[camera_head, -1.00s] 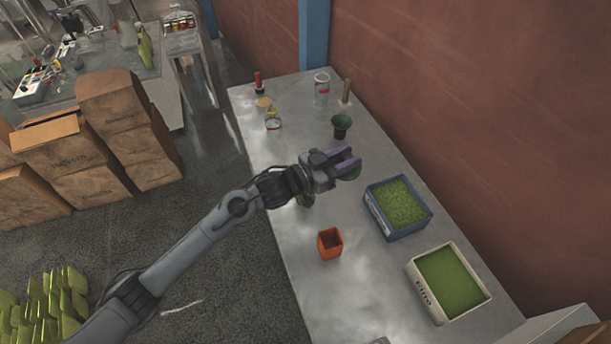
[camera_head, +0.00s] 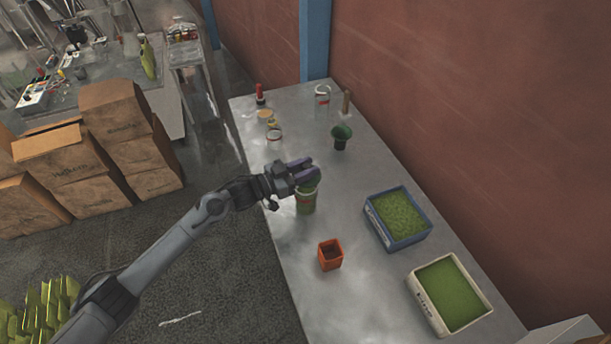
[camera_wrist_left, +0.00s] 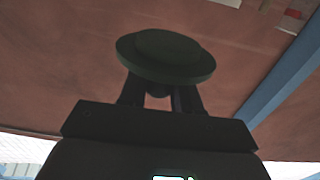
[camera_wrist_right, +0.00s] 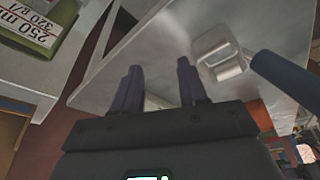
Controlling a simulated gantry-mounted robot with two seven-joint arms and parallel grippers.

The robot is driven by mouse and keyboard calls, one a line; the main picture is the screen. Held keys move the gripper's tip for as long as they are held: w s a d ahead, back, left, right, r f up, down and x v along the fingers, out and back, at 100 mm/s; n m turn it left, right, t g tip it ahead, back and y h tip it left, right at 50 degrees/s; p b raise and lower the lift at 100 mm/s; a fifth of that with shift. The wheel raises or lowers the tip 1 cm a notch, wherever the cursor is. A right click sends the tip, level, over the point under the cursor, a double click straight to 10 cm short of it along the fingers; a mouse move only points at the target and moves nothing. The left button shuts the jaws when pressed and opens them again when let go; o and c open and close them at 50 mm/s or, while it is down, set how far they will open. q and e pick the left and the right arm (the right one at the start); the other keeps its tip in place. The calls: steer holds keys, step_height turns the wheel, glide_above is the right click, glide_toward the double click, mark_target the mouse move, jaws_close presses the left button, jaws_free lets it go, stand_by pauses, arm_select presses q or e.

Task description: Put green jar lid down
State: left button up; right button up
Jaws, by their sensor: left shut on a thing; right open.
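My left gripper (camera_head: 302,172) is shut on the dark green jar lid (camera_head: 309,184). The round lid also shows between its fingers in the left wrist view (camera_wrist_left: 165,57). In the head view the lid appears just above and behind a jar (camera_head: 306,203) with green contents and a red mark, near the left edge of the table. I cannot tell whether lid and jar touch. My right gripper (camera_wrist_right: 157,72) is open and empty in the right wrist view, and is not visible in the head view.
An orange square cup (camera_head: 330,255) stands in front of the jar. A blue bin (camera_head: 383,233) and a white bin (camera_head: 431,312), both with green filling, stand to the right. A green funnel-like piece (camera_head: 341,133) and other jars stand farther back. The mid table (camera_head: 345,185) is clear.

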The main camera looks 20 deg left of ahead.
arm_select(q)
steer(key=shift+f, duration=1.8)
steer(key=shift+f, duration=0.1)
steer(key=shift+f, duration=0.15)
steer(key=o, duration=1)
